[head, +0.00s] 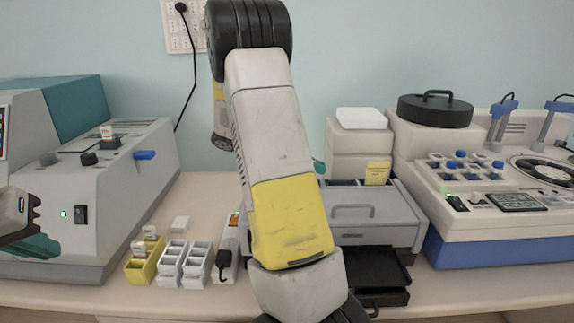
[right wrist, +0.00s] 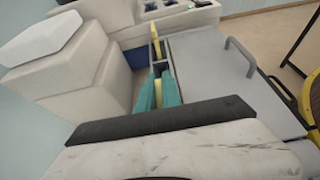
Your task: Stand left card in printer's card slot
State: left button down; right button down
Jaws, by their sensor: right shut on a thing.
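The printer (head: 375,232) is a grey box with a handle, partly behind my right arm. Its dark card slot (head: 342,182) opens at the top back. One yellow card (head: 377,172) stands upright in the slot's right part; it also shows in the right wrist view (right wrist: 155,38). My right gripper (right wrist: 157,95) has teal fingers shut on another yellow card (right wrist: 158,88), over or in the slot's near part in that view. The card's lower end is hidden, so its seating cannot be told. My left gripper (head: 36,238) is at the far left edge, partly cut off.
A yellow rack (head: 139,273) and white racks (head: 170,264) stand left of my right arm. A grey machine (head: 125,200) is at left, with a blue-based machine (head: 480,247) at right. White boxes (head: 360,141) stand behind the printer. A black tray (head: 385,275) juts from its front.

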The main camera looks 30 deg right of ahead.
jog(key=shift+f, duration=0.15)
jog(key=c, duration=1.5)
grip_release()
jog(key=shift+c, duration=0.2)
